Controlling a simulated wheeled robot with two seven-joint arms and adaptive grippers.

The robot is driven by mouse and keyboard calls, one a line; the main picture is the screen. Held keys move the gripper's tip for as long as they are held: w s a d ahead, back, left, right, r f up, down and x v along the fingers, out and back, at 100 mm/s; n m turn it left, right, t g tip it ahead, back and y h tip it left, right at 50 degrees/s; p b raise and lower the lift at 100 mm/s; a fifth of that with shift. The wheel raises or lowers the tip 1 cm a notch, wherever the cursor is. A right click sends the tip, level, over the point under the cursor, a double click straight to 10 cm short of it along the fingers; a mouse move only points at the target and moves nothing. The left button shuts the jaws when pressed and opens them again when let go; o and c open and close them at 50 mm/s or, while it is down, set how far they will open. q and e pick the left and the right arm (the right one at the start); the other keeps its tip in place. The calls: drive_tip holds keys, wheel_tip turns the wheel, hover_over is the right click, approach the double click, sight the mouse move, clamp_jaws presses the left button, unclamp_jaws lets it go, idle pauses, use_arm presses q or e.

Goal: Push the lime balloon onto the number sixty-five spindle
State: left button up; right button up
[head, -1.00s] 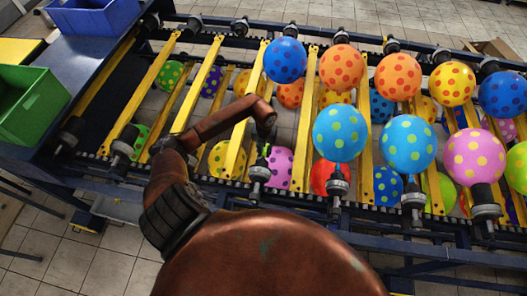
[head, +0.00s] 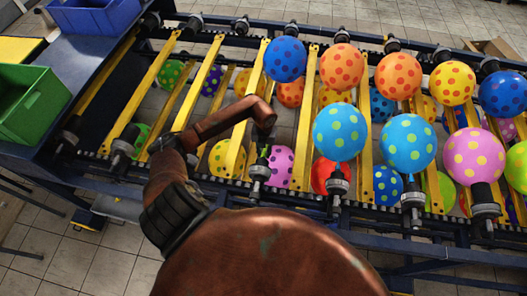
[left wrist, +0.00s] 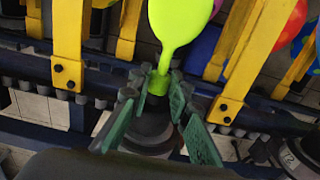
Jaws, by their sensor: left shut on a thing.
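The lime balloon (left wrist: 178,22) is plain yellow-green and fills the top middle of the left wrist view. Its narrow neck points down toward the camera. My left gripper (left wrist: 160,84) is shut on that neck, with green finger pads on both sides. A dark round spindle (left wrist: 150,132) shows just below the neck, between the fingers; I cannot tell whether neck and spindle touch. In the head view my left gripper (head: 265,124) is above a front-row spindle (head: 260,172). The balloon is mostly hidden there. My right gripper is out of view.
Dotted balloons stand on spindles to the right, including a blue one (head: 340,132) in the front row. Yellow slats (head: 307,110) run between the rows. A green bin (head: 30,105) and a blue bin (head: 93,12) are on the left. Front-row spindles left of my gripper are bare.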

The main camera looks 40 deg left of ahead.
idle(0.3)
use_arm(q)
drive_tip(key=o, duration=0.8)
drive_tip(key=shift+r+p, duration=3)
drive_tip(key=shift+r, duration=1.55)
drive_tip(key=shift+s+f, duration=0.1)
